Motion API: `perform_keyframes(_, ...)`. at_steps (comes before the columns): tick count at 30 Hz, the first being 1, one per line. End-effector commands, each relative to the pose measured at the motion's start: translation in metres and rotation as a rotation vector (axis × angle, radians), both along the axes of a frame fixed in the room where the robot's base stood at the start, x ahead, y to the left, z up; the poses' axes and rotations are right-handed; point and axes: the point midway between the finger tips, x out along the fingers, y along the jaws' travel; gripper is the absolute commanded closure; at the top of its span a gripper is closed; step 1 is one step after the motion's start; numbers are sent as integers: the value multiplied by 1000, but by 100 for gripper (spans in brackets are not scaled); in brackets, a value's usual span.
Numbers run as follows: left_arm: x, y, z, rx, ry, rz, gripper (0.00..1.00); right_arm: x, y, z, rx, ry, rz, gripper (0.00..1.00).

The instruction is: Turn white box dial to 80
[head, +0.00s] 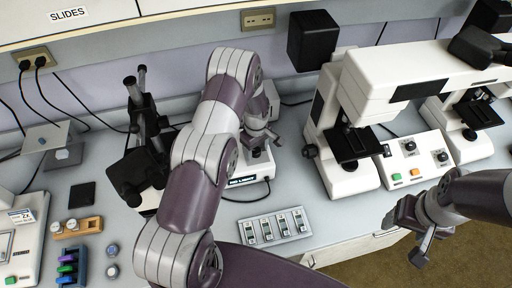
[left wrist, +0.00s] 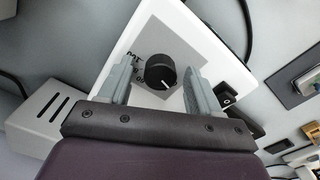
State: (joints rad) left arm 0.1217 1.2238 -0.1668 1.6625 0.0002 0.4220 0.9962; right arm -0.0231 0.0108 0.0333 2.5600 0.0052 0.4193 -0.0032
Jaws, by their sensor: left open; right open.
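The white box (left wrist: 133,32) fills the middle of the left wrist view, with a grey panel and a black round dial (left wrist: 160,73). My left gripper (left wrist: 157,70) is open, one finger on each side of the dial, with visible gaps. In the head view the white box (head: 256,164) sits on the bench under my left gripper (head: 260,132), its dial hidden. My right gripper (head: 408,232) is open and empty, out past the bench front.
A white microscope (head: 390,72) stands right of the box, with a control box (head: 415,160) beside it. A switch panel (head: 276,227) lies in front. A black stand (head: 146,130) is to the left. Cables run behind the box.

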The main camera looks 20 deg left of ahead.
Motion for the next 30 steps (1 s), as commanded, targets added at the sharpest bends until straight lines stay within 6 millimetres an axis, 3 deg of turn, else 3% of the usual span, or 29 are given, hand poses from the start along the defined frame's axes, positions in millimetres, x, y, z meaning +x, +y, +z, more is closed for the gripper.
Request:
perform_keyframes(1,0,0,0,0,0,0,46,0,0,0,0,0,0,30)
perform_keyframes(5,0,0,0,0,0,0,89,0,0,0,0,0,0,30)
perform_keyframes(6,0,0,0,0,0,0,93,0,0,0,0,0,0,30)
perform_keyframes(17,0,0,0,0,-1,-54,93,0,0,-5,0,0,0,30)
perform_keyframes(30,1,0,-1,1,-3,-404,93,0,0,-25,0,0,0,30)
